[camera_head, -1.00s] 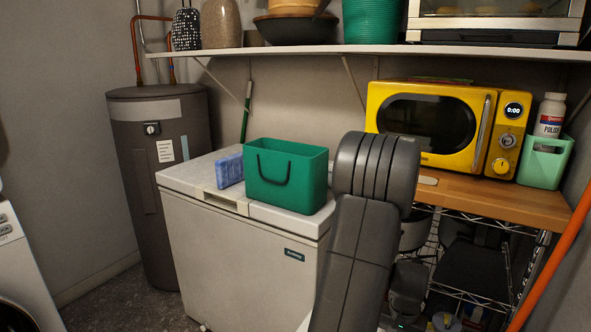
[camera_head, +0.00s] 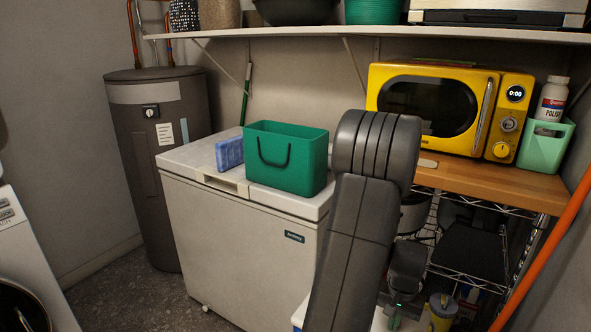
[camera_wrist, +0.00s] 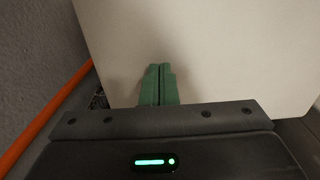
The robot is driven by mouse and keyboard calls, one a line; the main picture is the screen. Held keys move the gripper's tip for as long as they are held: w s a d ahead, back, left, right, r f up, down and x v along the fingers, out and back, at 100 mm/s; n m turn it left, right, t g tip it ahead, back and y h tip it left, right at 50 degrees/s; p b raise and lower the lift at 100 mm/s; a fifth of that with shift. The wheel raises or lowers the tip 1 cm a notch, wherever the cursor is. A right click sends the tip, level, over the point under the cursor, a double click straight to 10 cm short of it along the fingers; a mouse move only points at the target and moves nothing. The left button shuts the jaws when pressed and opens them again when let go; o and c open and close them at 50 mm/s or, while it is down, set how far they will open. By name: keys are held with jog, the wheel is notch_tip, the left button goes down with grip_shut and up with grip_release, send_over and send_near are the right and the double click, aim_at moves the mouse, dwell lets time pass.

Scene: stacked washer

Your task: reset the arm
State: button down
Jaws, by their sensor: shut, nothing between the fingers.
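My gripper (camera_wrist: 159,86) shows in the wrist view with its two green fingers together and nothing between them. A plain pale surface fills most of the picture beyond the fingers; I cannot tell whether they touch it. In the head view my dark grey arm rises in front of the white chest freezer (camera_head: 235,250) and the wooden counter (camera_head: 500,184). The fingers are hard to make out in the head view, low behind the arm.
A green bin (camera_head: 287,165) and a blue sponge-like block (camera_head: 229,153) sit on the freezer lid. A yellow microwave (camera_head: 430,106) stands on the counter beside a mint caddy (camera_head: 545,146). An orange pole (camera_head: 550,250) leans at the right. A shelf (camera_head: 380,38) runs overhead.

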jog(key=shift+s+a+f, duration=0.1)
jog(key=shift+f, duration=0.65)
jog(key=s+a, duration=0.1)
jog(key=s, duration=0.2)
jog(key=shift+a+r+b, duration=0.15)
jog(key=shift+a+b, duration=0.2)
jog(key=shift+w+r+p, duration=0.2)
jog(key=shift+r+p, duration=0.35)
jog(key=shift+r, duration=0.1)
jog(key=shift+d+r, duration=0.1)
jog(key=shift+r, duration=0.1)
